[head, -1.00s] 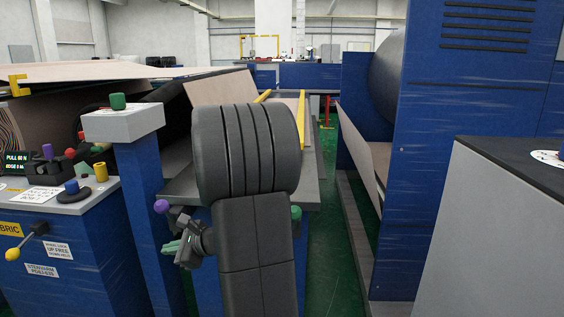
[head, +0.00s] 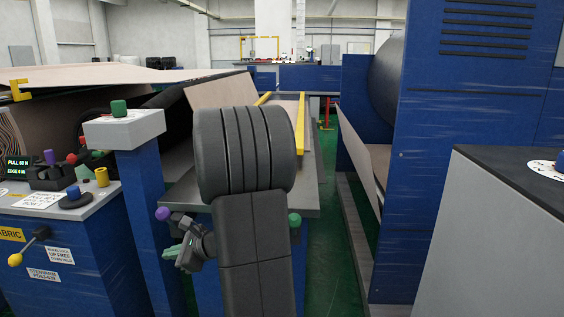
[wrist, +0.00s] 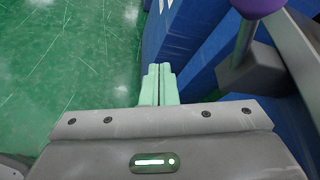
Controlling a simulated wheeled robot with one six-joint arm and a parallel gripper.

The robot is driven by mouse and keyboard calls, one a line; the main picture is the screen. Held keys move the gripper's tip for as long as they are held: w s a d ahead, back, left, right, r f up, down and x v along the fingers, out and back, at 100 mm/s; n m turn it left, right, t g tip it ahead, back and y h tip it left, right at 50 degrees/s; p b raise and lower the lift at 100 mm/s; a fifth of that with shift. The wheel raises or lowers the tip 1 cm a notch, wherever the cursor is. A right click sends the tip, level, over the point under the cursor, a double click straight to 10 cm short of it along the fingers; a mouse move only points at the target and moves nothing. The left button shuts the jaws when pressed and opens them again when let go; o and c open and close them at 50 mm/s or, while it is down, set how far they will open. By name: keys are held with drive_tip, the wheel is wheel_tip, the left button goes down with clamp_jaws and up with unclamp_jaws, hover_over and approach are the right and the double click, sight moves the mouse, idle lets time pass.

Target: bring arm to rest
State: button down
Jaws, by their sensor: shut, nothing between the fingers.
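My gripper (head: 175,252) shows in the head view left of my dark arm, low in front of the blue machine body. In the wrist view its pale green fingers (wrist: 159,84) are together with nothing between them. They point past the side of a blue machine panel (wrist: 190,60), above the green floor. A purple knob (head: 163,214) sits just above my gripper in the head view and shows at the top right of the wrist view (wrist: 258,6). I cannot tell the exact gap between them.
A control console (head: 60,225) with knobs and a yellow-tipped lever (head: 15,260) stands at left, beside a blue post with a green button (head: 119,108). A tall blue cabinet (head: 470,150) and grey counter (head: 490,240) stand at right. Green floor (head: 335,270) is clear between.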

drive_tip(key=w+d+r+m+g+p, duration=0.4)
drive_tip(key=d+r+p, duration=0.5)
drive_tip(key=p, duration=0.9)
drive_tip(key=s+a+f+n+t+b, duration=0.1)
drive_tip(key=a+f+n+t+b, duration=0.2)
drive_tip(key=b, duration=1.1)
drive_tip(key=s+a+f+n+t+b, duration=0.2)
drive_tip(key=a+f+b, duration=0.4)
drive_tip(key=b, duration=0.8)
wheel_tip(320, 180, down, 3)
drive_tip(key=shift+s+f+n+t, duration=0.1)
drive_tip(key=shift+s+n+t, duration=0.25)
drive_tip(key=shift+n, duration=0.25)
